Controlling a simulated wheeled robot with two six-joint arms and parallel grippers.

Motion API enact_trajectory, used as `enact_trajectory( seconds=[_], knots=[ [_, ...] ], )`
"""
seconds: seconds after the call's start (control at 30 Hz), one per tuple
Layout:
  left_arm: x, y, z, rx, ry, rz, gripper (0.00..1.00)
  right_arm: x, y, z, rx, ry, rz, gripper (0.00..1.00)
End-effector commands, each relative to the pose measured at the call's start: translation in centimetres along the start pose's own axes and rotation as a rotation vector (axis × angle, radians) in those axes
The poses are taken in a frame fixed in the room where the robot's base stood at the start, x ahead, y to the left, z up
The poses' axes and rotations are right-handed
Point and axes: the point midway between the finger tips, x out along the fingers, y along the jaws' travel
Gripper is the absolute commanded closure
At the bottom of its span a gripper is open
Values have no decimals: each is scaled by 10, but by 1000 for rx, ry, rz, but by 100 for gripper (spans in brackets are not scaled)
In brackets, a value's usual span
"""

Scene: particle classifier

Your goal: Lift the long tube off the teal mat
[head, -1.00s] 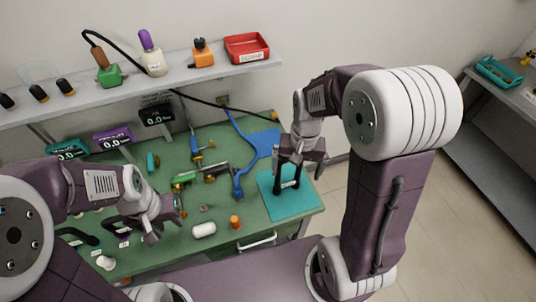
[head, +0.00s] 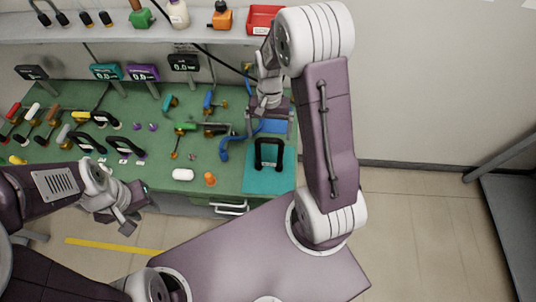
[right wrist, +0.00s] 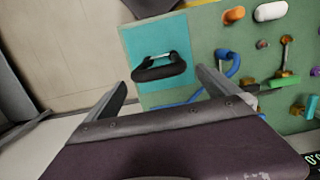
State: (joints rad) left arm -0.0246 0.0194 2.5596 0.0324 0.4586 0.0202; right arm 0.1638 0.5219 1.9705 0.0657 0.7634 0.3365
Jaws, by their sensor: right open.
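The teal mat (head: 283,183) lies at the right front corner of the green bench. A black loop-shaped piece stands on it (head: 269,154); in the right wrist view it shows a thin shiny bar (right wrist: 155,59) along one side. I cannot make out any other long tube on the mat. My right gripper (head: 269,124) is open and empty, above and behind the black piece in the head view. In the right wrist view the piece lies beyond the open fingers (right wrist: 163,78), apart from them. My left gripper (head: 135,210) looks open and empty at the bench's front left.
A white cylinder (head: 183,175) and an orange piece (head: 210,179) lie left of the mat. A blue hose (head: 224,148) and a green-handled tool (head: 186,127) are behind them. Displays and a shelf (head: 100,27) stand at the back.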

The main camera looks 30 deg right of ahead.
Motion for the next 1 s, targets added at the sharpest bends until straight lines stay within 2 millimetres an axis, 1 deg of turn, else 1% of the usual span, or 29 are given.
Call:
enact_trajectory(
  seconds=[0.1,0.27,0.4,0.5,0.6,0.77,0.8,0.87,0.9,0.97,1.0],
  knots=[
    [-3,0,0,0,0,0,64,12,0,0,0,-1,0,0],
    [-6,0,0,0,0,0,64,19,0,2,0,-2,0,0],
    [-16,0,-1,0,0,0,64,43,0,7,0,-6,3,0],
    [-16,0,-2,0,0,0,64,60,-1,6,-1,-3,1,0],
    [-16,0,-2,0,0,0,64,66,-1,5,-1,0,0,0],
    [-15,0,-1,0,0,0,64,67,-1,4,-1,1,0,0],
    [-15,0,-1,0,0,0,64,67,-1,4,-1,1,0,6],
    [-15,0,-1,0,0,0,64,67,-1,4,0,1,0,22],
    [-15,0,-1,0,0,0,64,66,-1,4,-1,1,0,33],
    [-15,0,-1,0,0,0,64,66,-1,4,0,1,0,50],
    [-15,0,-1,0,0,0,64,66,-1,4,0,1,0,61]
  ],
)
